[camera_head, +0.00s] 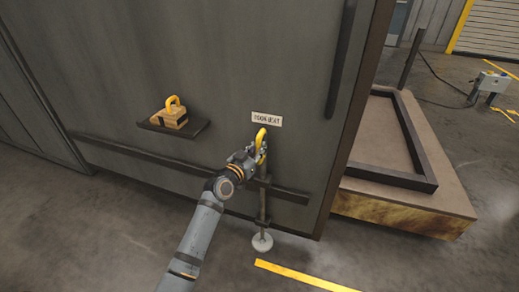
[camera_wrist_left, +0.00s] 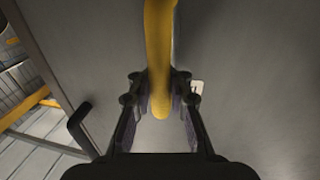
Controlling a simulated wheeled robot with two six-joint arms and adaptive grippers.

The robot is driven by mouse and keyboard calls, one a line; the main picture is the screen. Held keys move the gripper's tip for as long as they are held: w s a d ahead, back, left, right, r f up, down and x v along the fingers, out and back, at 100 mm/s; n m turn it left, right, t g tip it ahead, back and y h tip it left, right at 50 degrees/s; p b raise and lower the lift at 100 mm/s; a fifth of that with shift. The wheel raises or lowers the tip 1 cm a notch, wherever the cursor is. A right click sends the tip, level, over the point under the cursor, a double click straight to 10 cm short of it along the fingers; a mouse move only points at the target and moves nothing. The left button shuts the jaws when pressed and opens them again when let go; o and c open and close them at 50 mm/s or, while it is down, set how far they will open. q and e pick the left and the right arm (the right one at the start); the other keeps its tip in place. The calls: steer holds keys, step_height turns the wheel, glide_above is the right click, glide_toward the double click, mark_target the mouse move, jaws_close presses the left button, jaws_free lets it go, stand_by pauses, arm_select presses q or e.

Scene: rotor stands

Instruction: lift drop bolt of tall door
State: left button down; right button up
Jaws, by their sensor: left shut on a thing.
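The tall grey door (camera_head: 240,60) fills the left and middle of the head view. Its drop bolt (camera_head: 263,205) is a dark upright rod low near the door's right edge, with a yellow handle (camera_head: 261,139) on top and a pale round floor piece (camera_head: 262,242) at its foot. My left gripper (camera_head: 257,155) is at the yellow handle. In the left wrist view the yellow handle (camera_wrist_left: 159,60) lies between the two fingers (camera_wrist_left: 160,115), shut on it. The fingers hide part of the handle. My right gripper is not in view.
A small shelf (camera_head: 190,131) with a yellow-handled block (camera_head: 172,114) sits on the door to the left. A label plate (camera_head: 267,119) is above the bolt. A low platform (camera_head: 440,190) stands right of the door. A yellow floor line (camera_head: 300,276) crosses the open floor in front.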

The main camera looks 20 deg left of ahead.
arm_select(q)
steer(key=shift+r, duration=0.1)
steer(key=c, duration=1.3)
jaws_free()
steer(key=shift+o, duration=0.2)
steer(key=shift+s, duration=0.1)
steer(key=v, duration=1.2)
